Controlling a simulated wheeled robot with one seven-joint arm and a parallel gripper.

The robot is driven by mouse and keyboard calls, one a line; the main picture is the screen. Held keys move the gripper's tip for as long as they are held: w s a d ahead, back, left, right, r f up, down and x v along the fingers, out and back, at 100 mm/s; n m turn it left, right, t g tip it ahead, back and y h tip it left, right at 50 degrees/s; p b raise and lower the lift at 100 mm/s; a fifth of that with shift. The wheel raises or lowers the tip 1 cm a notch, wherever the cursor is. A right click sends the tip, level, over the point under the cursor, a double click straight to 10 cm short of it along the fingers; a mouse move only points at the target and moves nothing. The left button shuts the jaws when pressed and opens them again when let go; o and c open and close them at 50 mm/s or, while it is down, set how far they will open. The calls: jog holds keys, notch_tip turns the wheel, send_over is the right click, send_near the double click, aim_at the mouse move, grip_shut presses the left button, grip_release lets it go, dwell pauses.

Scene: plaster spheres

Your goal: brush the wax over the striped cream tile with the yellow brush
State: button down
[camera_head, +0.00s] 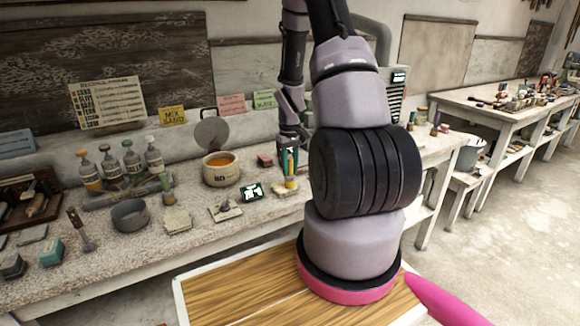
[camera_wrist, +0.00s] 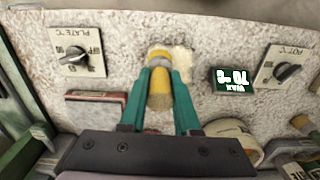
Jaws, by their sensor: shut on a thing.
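My gripper (camera_head: 290,162) has teal fingers and is low over the workbench. It is shut on the yellow brush (camera_head: 290,183), one finger on each side. In the wrist view, the yellow brush (camera_wrist: 160,88) is between the fingertips of my gripper (camera_wrist: 161,80), with a pale band near its far end. A pale patch (camera_wrist: 183,62) lies close beside that end; I cannot tell whether they touch. A pot of orange wax (camera_head: 222,170) stands left of my gripper. I cannot make out a striped tile for certain; my arm hides part of the bench.
A small display (camera_wrist: 232,82) reading WAX 70 sits between the brush and a pot dial (camera_wrist: 286,72). A plate dial (camera_wrist: 76,58) is on the other side. A reddish flat block (camera_wrist: 97,98) lies near the left finger. Several bottles (camera_head: 120,165) stand at the bench's left.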

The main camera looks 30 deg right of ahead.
jog(key=shift+s, duration=0.95)
jog(key=shift+f, duration=0.1)
jog(key=shift+w, duration=0.1)
jog(key=shift+w, duration=1.8)
jog(key=shift+s, duration=0.15)
jog(key=shift+s, duration=1.7)
jog(key=shift+w, duration=0.15)
